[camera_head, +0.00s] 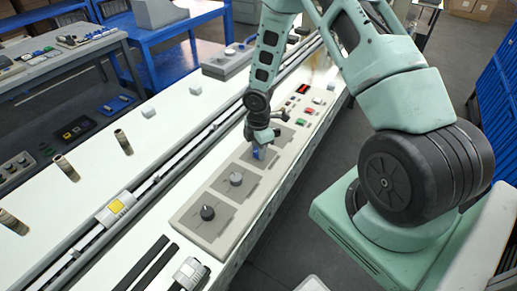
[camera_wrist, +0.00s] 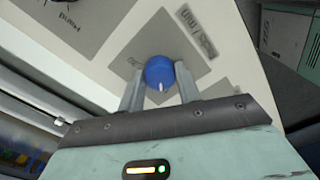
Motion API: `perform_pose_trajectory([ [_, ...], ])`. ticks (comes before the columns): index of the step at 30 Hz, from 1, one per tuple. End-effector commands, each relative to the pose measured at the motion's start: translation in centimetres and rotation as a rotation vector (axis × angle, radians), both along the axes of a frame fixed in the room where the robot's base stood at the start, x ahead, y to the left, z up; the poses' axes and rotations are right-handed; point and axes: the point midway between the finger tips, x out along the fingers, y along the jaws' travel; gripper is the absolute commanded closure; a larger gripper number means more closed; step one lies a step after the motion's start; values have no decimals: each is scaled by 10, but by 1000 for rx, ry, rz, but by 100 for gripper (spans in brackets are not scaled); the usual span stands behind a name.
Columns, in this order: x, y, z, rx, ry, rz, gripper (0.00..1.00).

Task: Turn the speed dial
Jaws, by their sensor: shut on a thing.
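The speed dial appears to be the round blue knob (camera_wrist: 159,72) with a white pointer mark, seen in the wrist view on a grey square plate (camera_wrist: 190,52). In the head view the blue knob (camera_head: 258,153) shows partly under my gripper (camera_head: 260,146). In the wrist view my gripper (camera_wrist: 160,88) has one finger on each side of the knob and is shut on it. The knob's white mark points toward my gripper's palm.
On the same grey panel, a light grey knob (camera_head: 236,179) and a black knob (camera_head: 208,212) sit toward the front left. Beyond my gripper are a red display (camera_head: 303,88) and several small buttons (camera_head: 309,122). A long rail (camera_head: 190,141) runs along the panel's left.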

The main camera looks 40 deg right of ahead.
Motion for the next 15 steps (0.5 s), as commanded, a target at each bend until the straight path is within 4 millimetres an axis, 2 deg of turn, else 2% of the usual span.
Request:
perform_pose_trajectory([
  [15, 0, -1, -1, -2, 0, -467, 89],
])
